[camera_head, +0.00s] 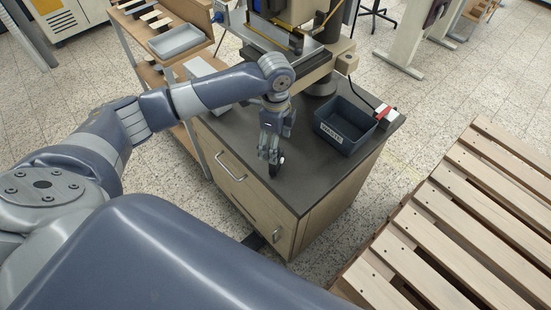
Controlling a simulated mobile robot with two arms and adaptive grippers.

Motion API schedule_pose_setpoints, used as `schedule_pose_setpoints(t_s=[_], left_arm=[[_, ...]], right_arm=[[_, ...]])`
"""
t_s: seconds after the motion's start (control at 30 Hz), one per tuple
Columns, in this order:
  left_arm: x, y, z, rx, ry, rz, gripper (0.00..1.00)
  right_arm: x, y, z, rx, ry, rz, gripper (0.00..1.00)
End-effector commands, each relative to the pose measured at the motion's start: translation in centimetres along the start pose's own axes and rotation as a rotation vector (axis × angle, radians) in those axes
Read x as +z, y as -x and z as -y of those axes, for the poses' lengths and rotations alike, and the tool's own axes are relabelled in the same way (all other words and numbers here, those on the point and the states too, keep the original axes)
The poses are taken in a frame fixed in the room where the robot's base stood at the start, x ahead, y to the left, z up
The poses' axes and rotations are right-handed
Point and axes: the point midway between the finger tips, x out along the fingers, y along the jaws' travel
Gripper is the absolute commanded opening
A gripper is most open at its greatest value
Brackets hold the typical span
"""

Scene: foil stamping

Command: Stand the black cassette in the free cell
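My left gripper (270,156) points down over the front part of the dark worktop of a wooden cabinet. A small black thing (275,170) with a light edge shows right at its fingertips. It may be the black cassette, but it is too small and too covered by the fingers to be sure. I cannot tell whether the fingers grip it or only stand beside it. I cannot make out a free cell in this view. My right gripper is not in view.
A dark labelled bin (345,125) stands on the worktop (315,178), right of my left gripper. A press (290,40) stands behind. A shelf with a grey tray (176,41) is at the back left. A slatted wooden pallet (465,220) lies at the right.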

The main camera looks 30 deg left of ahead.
Motion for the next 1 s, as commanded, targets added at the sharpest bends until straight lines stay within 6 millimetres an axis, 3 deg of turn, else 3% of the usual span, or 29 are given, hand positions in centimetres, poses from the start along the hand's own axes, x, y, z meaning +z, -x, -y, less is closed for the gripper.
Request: schedule_pose_setpoints(t_s=[0.2, 0.5, 0.77, 0.8, 1.0], left_arm=[[-0.1, -1.6, -0.1, 0.001, 0.0, -0.001, 0.73], [-0.3, -5.8, -0.3, -0.001, -0.001, -0.001, 0.73], [-0.3, -6.2, -0.2, -0.003, -0.001, -0.001, 0.73], [-0.3, -6.2, -0.2, -0.003, -0.001, -0.001, 0.71], [-0.2, -6.2, -0.2, -0.003, -0.001, -0.001, 0.26]], right_arm=[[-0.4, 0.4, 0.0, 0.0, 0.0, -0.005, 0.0], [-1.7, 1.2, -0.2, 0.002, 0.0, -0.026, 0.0], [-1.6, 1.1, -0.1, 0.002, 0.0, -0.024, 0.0], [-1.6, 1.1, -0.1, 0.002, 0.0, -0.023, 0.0], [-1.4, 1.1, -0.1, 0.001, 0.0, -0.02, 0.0]])
